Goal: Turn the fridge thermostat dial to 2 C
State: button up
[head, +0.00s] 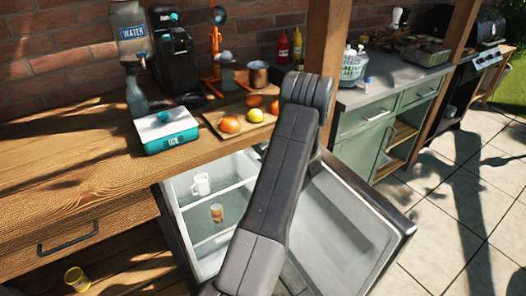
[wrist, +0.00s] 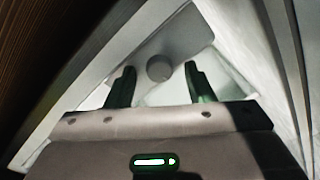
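The fridge (head: 190,232) stands open under the wooden counter, with its door (head: 345,235) swung out to the right. A round grey dial (wrist: 159,68) shows in the wrist view on a pale panel inside the fridge. Its markings are too small to read. My gripper (wrist: 158,75) is open, its two dark fingers apart on either side of the dial in the picture. I cannot tell whether they touch it. In the head view my arm hides the gripper and the dial.
Inside the fridge are a white mug (head: 201,184) and a small orange-brown jar (head: 217,212) on shelves. On the counter are an ice box (head: 166,135) and a tray (head: 212,121) of fruit. A yellow cup (head: 77,279) is at the lower left.

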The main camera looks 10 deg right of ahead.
jog(key=f+b+v, duration=0.1)
jog(key=v, duration=1.2)
jog(key=shift+s+r, duration=0.45)
jog(key=shift+r, duration=0.1)
jog(key=p+x, duration=0.1)
jog(key=x, duration=1.3)
jog(key=shift+d, duration=0.15)
